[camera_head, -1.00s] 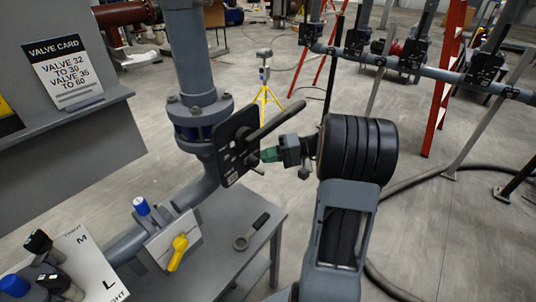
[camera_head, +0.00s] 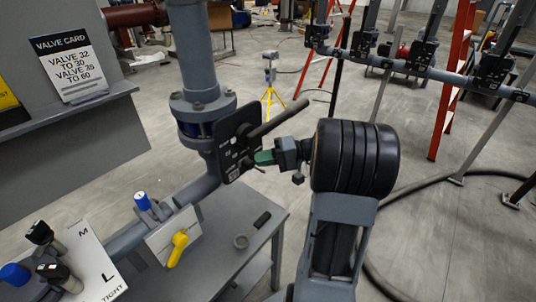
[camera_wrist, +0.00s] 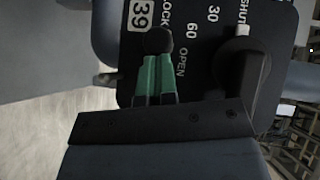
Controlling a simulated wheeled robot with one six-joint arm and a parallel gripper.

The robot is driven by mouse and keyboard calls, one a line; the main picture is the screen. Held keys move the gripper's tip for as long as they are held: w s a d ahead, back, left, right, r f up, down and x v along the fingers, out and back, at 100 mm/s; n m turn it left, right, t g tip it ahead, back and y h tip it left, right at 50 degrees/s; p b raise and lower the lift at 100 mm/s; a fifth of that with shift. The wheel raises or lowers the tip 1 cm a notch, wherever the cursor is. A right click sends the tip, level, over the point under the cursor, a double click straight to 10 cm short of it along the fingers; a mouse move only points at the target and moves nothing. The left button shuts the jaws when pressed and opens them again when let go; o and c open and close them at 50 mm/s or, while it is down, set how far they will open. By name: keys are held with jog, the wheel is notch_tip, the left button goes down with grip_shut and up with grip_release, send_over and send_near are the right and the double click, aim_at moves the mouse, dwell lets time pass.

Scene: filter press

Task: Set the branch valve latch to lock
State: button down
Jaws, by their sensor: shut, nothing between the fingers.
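The branch valve has a dark plate (camera_head: 232,150) with a long dark lever (camera_head: 277,118) pointing up and right in the head view. In the wrist view the plate (camera_wrist: 187,20) reads 39, LOCK, SHUT, 30, 60 and OPEN, and the lever (camera_wrist: 250,72) is at the right. A small dark round knob (camera_wrist: 159,40), apparently the latch, is beside the word LOCK. My gripper (camera_head: 262,157) is at the plate's right side, below the lever. Its green fingers (camera_wrist: 153,68) are shut, with their tips at the knob; I cannot tell whether they touch it.
A yellow handle (camera_head: 177,246) and a blue-capped fitting (camera_head: 142,201) are at the lower left. A valve card (camera_head: 70,66) stands on the shelf. More valves (camera_head: 423,55) line the pipe at the right.

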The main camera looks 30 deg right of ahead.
jog(key=shift+w+d+r, duration=0.2)
jog(key=shift+w+d, duration=0.05)
jog(key=shift+d, duration=0.15)
jog(key=w+b+v, duration=0.1)
jog(key=v, duration=1.1)
jog(key=shift+w+d+r, duration=0.2)
jog(key=shift+w+d, duration=0.15)
jog(key=shift+d, duration=0.2)
